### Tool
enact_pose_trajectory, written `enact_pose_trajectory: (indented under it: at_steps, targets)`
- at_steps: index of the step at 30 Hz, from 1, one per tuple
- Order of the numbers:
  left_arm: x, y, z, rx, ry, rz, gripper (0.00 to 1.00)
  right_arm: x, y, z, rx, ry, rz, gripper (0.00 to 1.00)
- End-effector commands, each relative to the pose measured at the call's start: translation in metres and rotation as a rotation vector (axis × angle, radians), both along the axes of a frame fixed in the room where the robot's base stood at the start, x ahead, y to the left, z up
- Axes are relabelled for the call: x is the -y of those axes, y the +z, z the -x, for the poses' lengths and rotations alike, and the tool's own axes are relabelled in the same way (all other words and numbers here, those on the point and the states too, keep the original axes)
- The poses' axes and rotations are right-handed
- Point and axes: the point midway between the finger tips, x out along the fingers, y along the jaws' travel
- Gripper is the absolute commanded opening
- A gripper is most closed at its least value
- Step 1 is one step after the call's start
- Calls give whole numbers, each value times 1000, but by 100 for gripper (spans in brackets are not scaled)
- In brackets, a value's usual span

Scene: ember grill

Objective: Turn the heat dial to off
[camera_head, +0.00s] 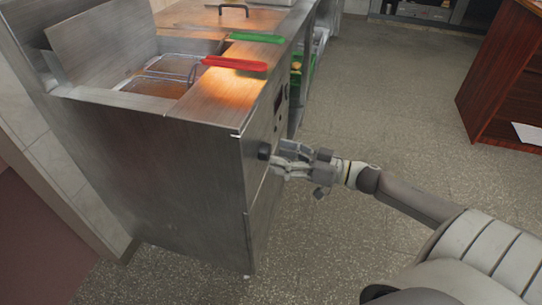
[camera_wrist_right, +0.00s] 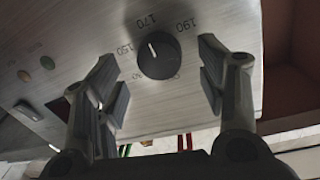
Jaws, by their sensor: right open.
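The heat dial (camera_wrist_right: 158,56) is a round black knob on the steel front panel of the fryer. In the right wrist view its white mark points up and slightly left, between the printed 150 and 170 and nearer 170. A 190 is printed to its upper right; smaller lettering below is partly hidden. My right gripper (camera_wrist_right: 160,85) is open, one finger on each side of the dial, with visible gaps to the knob. In the head view the dial (camera_head: 264,151) shows just left of my right gripper's fingertips (camera_head: 281,157). My left gripper is not in view.
The fryer (camera_head: 180,170) has baskets with a red handle (camera_head: 234,63) and a green handle (camera_head: 257,38) on top. Indicator lights (camera_wrist_right: 47,62) sit on the panel beside the dial. A wooden cabinet (camera_head: 500,90) stands at right. The floor between is clear.

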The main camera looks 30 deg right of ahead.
Motion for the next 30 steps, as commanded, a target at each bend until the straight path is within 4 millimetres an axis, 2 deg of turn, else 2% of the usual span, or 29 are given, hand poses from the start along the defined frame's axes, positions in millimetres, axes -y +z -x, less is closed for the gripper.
enact_pose_trajectory:
  at_steps: [3, 8, 20, 30]
  targets:
    - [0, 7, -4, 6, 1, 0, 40, -9, 0, -13, 2, 0, 0, 65]
    - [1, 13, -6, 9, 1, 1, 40, -17, 0, -23, 1, -1, -1, 65]
    - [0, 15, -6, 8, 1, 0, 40, -20, 0, -27, -1, -1, -1, 65]
    - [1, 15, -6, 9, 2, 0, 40, -20, 0, -27, 0, -1, 0, 21]
